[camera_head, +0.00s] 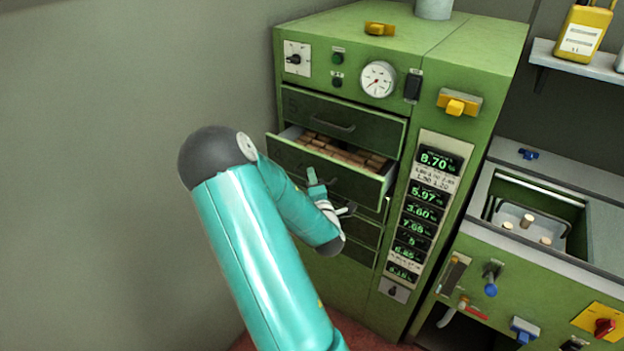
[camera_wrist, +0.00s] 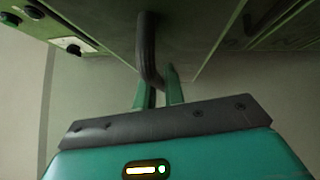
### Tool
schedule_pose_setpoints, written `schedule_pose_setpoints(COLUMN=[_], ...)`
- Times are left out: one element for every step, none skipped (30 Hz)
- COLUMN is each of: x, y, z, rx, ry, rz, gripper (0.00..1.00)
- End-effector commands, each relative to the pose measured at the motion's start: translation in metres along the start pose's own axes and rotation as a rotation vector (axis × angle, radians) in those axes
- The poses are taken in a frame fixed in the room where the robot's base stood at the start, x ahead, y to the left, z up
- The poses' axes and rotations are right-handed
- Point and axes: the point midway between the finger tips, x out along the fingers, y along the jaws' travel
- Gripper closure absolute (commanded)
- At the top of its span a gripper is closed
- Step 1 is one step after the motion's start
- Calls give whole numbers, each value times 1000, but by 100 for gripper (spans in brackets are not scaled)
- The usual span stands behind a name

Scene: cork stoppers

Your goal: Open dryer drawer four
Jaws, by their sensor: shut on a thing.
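The green dryer cabinet (camera_head: 470,55) has a column of drawers in its front. The second drawer from the top (camera_head: 375,188) is pulled out, with rows of corks (camera_head: 345,150) inside. The top drawer (camera_head: 310,110) is shut, and lower drawers below are partly hidden by my arm. I cannot read drawer numbers. My gripper (camera_head: 322,190) is at the front of the pulled-out drawer. In the wrist view my gripper (camera_wrist: 160,88) is shut on a dark bar handle (camera_wrist: 147,45), with one finger on each side.
A display panel (camera_head: 450,142) with several readouts is right of the drawers. A gauge (camera_head: 377,79) and knobs sit above. A green machine (camera_head: 480,255) with a basin of corks stands at right. A grey wall (camera_head: 120,90) is at left.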

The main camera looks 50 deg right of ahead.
Motion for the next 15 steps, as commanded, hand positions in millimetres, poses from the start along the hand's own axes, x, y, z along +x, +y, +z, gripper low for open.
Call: schedule_pose_setpoints(x=[0,0,0,1,1,0,0,0,0,0,0,0,0,0,0], y=[0,0,0,0,0,0,0,0,0,0,0,0,0,0,0], z=[2,2,2,2,2,2,2,2,2,2,2,2,2,1,1], rx=[-1,-1,-1,-1,-1,-1,-1,-1,0,0,0,0,0,0,0], ry=[-2,-1,-1,-1,-1,-1,-1,-1,-1,-1,0,0,0,0,0], rz=[2,2,2,2,2,2,2,2,2,2,2,2,2,2,2], gripper=[100,100,100,100,100,100,85,79,72,68,68,68,68,68,68])
